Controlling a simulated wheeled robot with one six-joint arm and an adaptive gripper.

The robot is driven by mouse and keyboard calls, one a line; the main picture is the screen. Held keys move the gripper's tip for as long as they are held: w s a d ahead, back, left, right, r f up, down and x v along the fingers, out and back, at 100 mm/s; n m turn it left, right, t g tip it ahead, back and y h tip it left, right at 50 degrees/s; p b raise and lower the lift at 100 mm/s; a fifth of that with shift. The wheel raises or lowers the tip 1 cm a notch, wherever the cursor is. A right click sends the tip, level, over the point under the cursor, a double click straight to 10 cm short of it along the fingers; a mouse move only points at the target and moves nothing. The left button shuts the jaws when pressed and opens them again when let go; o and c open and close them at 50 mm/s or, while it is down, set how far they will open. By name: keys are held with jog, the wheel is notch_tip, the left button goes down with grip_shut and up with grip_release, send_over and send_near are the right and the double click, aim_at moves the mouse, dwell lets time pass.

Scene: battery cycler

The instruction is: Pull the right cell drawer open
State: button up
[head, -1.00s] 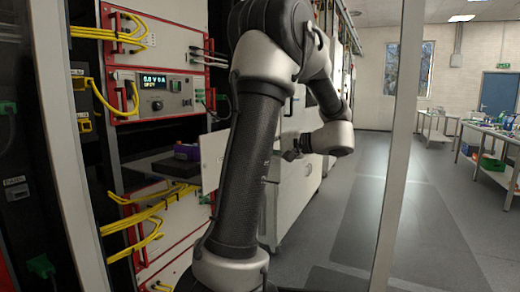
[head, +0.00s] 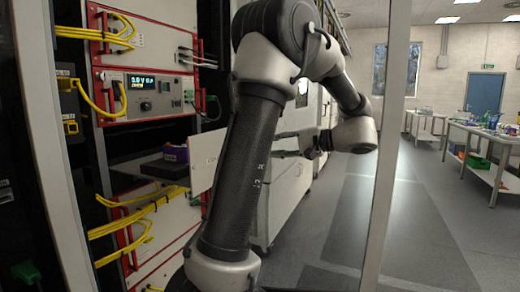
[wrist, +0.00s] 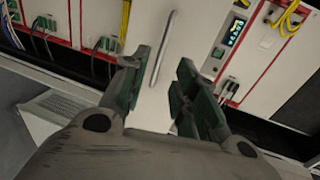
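A white drawer front (head: 205,160) stands out from the rack in the head view, with a dark tray (head: 145,167) behind it. My upper arm hides its right part. My gripper (head: 285,145) is to the right of this front, partly behind my arm. In the wrist view my gripper (wrist: 160,92) is open, with green-grey fingers spread apart. A long silver bar handle (wrist: 163,48) on a white panel (wrist: 186,45) shows beyond and between the fingertips. I see no finger closed on it. I cannot tell whether this panel is the right drawer.
A purple object (head: 175,153) lies on the dark tray. A power unit with a lit display (head: 141,82) and yellow cables (head: 140,200) are in the rack at left. A pale upright post (head: 385,150) stands at right. Open floor (head: 350,215) lies beyond my arm.

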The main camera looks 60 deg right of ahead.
jog(key=shift+v, duration=1.75)
